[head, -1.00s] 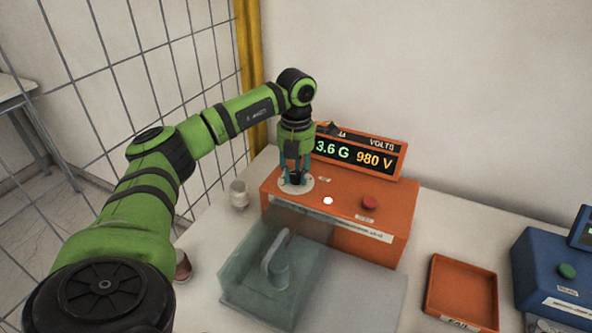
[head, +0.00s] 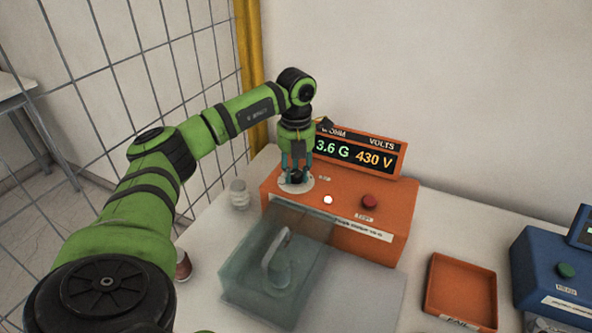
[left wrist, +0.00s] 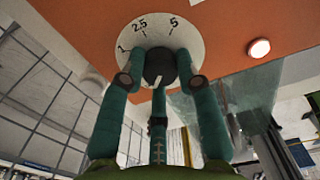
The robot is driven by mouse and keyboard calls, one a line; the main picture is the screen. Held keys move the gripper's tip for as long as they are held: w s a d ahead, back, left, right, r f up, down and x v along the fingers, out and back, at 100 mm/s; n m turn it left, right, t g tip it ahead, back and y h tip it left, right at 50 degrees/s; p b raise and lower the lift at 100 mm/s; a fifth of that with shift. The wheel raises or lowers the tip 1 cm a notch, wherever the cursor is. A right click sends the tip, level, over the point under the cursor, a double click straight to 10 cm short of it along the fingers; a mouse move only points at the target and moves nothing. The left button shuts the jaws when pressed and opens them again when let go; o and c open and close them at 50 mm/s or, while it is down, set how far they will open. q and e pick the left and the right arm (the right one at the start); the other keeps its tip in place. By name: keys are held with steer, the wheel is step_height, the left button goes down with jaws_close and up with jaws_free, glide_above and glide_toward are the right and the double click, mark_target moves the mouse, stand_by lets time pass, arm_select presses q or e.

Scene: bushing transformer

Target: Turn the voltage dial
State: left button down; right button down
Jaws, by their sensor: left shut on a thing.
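The voltage dial is a dark knob (left wrist: 158,66) on a round white plate (left wrist: 188,38) marked 1, 2.5 and 5. It sits on the left part of the top of the orange tester (head: 350,207). My left gripper (head: 294,177) points down from above and is shut on the knob, its teal fingers around it in the left wrist view. A pale pointer mark shows on the knob, its exact setting hard to read. The display (head: 353,153) reads 3.6 G and 430 V. My right gripper is not in view.
A clear box (head: 240,290) with a bushing stands in front. An orange tray (head: 436,285) and a blue device (head: 545,280) are to the right. A wire fence stands left.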

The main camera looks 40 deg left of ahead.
mark_target(296, 173)
arm_select(q)
steer(key=c, duration=0.9)
jaws_free()
steer(key=shift+f, duration=0.1)
steer(key=shift+r, duration=0.25)
step_height(296, 173, up, 12)
steer(key=shift+f, duration=0.2)
